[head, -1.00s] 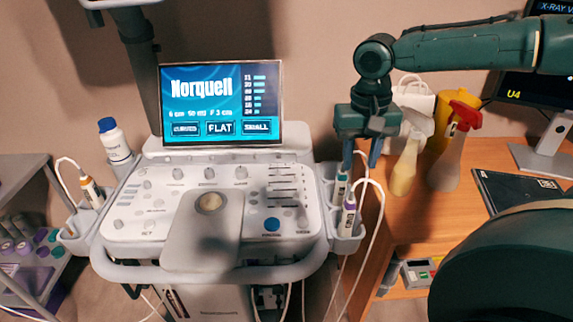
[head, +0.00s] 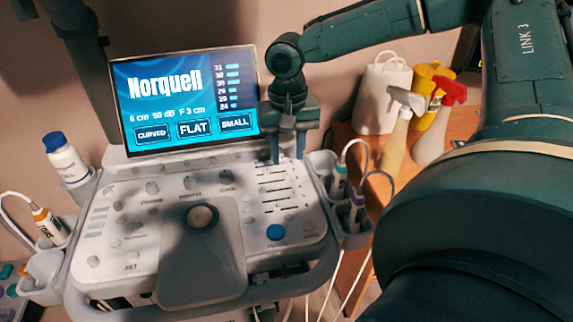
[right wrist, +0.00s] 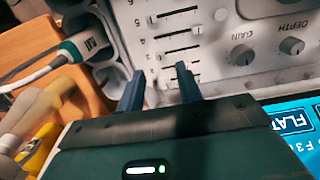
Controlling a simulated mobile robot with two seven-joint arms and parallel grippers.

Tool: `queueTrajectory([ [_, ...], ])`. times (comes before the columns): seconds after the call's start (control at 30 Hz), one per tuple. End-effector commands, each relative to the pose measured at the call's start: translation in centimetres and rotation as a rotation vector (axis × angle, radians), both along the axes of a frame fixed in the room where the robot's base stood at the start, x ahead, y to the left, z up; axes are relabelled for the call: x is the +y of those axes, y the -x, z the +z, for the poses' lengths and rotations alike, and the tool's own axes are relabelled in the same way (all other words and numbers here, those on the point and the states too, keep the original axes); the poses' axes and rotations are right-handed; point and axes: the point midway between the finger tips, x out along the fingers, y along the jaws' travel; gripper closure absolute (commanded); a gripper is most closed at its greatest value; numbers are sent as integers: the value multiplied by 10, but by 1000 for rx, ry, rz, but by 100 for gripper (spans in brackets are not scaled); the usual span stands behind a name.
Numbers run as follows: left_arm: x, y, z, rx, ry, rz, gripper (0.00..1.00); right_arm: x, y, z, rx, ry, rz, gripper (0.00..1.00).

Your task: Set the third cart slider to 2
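The cart's white control panel (head: 160,225) carries a bank of several horizontal sliders (head: 283,187) at its upper right. The third slider's exact setting is too small to read. My right gripper (head: 288,160) is open and empty, fingers pointing down at the top end of the bank. My left gripper is not in view.
The screen (head: 187,103) stands behind the panel, close to the gripper. Probes with cables sit in a holder (head: 345,215) right of the sliders. Spray bottles (head: 402,130) stand on the wooden table. A blue button (head: 276,232) lies below the sliders.

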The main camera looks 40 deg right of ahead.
Motion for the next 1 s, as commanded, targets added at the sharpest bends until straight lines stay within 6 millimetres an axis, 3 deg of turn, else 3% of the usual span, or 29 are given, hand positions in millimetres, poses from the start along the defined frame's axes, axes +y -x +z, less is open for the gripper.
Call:
queueTrajectory([
  [0.1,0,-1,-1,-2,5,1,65,0,1,-24,4,0,0,65],
  [0.3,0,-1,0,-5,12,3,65,0,0,-47,0,1,0,65],
  [0.7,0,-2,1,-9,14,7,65,0,0,-52,-1,0,0,65],
  [1.0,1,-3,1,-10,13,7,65,0,0,-52,-1,0,0,90],
])
